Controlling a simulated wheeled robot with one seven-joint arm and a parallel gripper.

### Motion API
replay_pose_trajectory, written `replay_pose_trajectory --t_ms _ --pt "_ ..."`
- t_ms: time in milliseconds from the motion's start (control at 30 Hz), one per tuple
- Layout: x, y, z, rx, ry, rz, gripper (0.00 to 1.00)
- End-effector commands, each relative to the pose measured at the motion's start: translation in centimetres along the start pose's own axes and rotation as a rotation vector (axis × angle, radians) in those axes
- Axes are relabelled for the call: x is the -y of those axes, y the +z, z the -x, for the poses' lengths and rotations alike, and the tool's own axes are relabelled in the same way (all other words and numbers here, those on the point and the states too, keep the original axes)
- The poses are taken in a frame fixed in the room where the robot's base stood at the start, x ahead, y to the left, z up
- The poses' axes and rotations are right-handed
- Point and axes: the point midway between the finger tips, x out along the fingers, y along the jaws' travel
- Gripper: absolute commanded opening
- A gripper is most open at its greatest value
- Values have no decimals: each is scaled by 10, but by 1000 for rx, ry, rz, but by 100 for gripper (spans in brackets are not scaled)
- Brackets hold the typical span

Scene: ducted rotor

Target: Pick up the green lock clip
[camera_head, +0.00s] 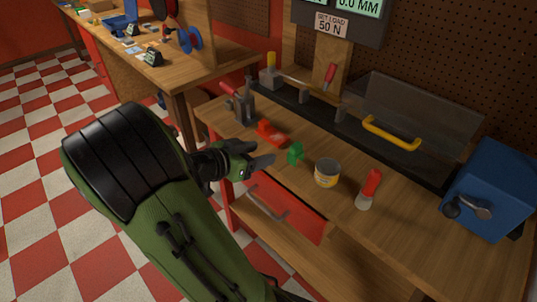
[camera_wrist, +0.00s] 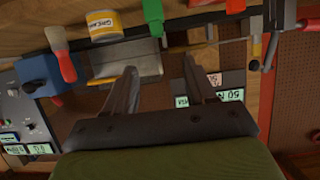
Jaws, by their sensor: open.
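The green lock clip (camera_head: 296,153) stands on the wooden workbench (camera_head: 408,210), near its front edge. It also shows at the top of the wrist view (camera_wrist: 153,14), which looks upside down. My gripper (camera_head: 264,153) is left of the clip in the head view, close to it but apart. In the wrist view the two fingers (camera_wrist: 160,72) are spread with nothing between them. The clip lies beyond the fingertips there, roughly in line with the gap.
A grease tin (camera_head: 326,174) and a red-handled brush (camera_head: 369,190) stand right of the clip. A red part (camera_head: 268,131) lies behind left. A clear cover with a yellow handle (camera_head: 391,133) and a blue crank box (camera_head: 492,188) stand farther back and right.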

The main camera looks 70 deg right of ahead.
Motion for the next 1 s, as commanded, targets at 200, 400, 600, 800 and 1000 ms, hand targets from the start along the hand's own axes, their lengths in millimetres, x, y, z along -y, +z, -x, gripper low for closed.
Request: replay_pose_trajectory --t_ms 200,400,600,800,1000 --pt "-2 0 -42 -5 11 -4 55" --pt "-2 0 -90 -3 8 -3 55" --pt "-2 0 -114 -2 6 -2 55" --pt "-4 2 -151 -2 6 -1 55" --pt "-3 1 -157 -1 0 0 55"
